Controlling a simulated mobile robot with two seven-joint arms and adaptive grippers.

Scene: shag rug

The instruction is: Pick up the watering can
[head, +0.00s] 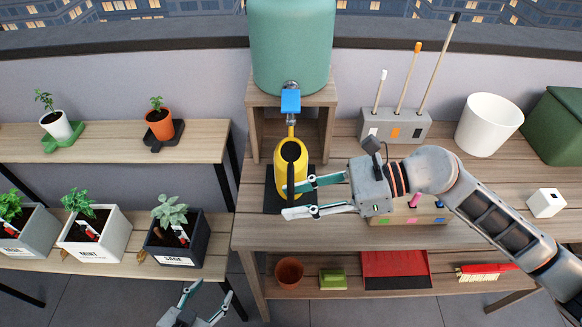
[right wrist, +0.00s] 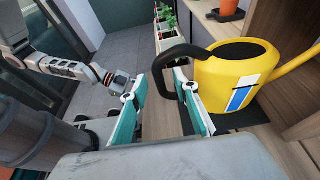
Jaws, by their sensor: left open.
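The yellow watering can (head: 297,176) stands upright on a dark mat (head: 272,203) under the tap of a green tank. Its black handle (head: 290,178) faces my right gripper. My right gripper (head: 284,202) reaches in from the right, with its two teal-and-white fingers apart at the handle. In the right wrist view the can (right wrist: 232,78) is at the right, and its handle (right wrist: 164,70) comes down between the open fingers, with gaps visible. My left gripper (head: 209,291) is open and empty at the bottom of the head view, low in front of the plant shelf.
The green tank (head: 291,45) with a blue tap (head: 291,101) is directly behind and above the can. A tool holder (head: 395,126), white bucket (head: 489,124) and green box (head: 553,125) stand behind my right arm. Potted plants line the shelves (head: 190,140) at left.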

